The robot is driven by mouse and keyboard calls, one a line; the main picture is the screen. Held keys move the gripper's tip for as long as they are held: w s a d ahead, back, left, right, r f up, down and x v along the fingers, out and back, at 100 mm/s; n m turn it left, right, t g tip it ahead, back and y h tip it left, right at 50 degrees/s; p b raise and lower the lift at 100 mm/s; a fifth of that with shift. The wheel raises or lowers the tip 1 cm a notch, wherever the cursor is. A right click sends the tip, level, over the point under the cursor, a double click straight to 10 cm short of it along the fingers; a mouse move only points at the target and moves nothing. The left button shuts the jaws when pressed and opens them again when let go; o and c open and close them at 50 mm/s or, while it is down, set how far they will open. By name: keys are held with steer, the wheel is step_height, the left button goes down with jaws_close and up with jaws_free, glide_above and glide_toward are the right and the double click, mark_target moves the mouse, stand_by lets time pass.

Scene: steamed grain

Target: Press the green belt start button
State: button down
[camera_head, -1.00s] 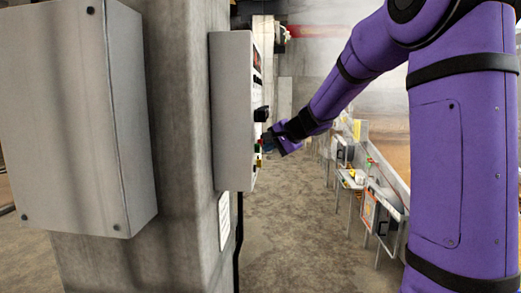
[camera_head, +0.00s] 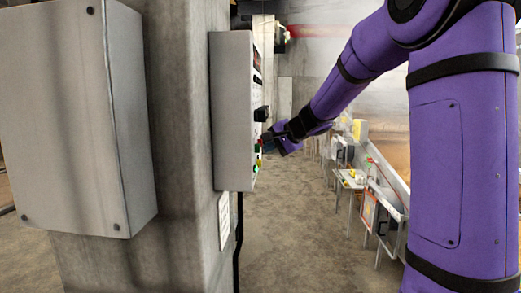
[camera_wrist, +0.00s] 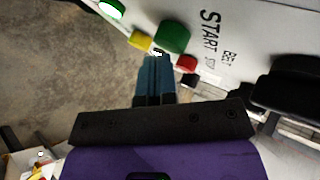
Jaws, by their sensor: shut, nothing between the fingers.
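In the head view my gripper (camera_head: 270,144) is just right of the grey control box (camera_head: 231,110), with a narrow gap showing. The buttons there are tiny along the box's face.
A black knob (camera_wrist: 285,85) sticks out of the panel. A lit green lamp (camera_wrist: 112,7) is beyond the yellow button. The box hangs on a concrete pillar (camera_head: 185,150), with a larger grey cabinet (camera_head: 75,120) at left. Open floor (camera_head: 285,230) lies right of it.

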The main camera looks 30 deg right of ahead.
steer(key=shift+s+d, duration=0.35)
steer(key=shift+d, duration=0.15)
steer(key=shift+s+d, duration=0.7)
steer(key=shift+d, duration=0.35)
steer(key=shift+s+d, duration=0.7)
steer(key=shift+d, duration=0.3)
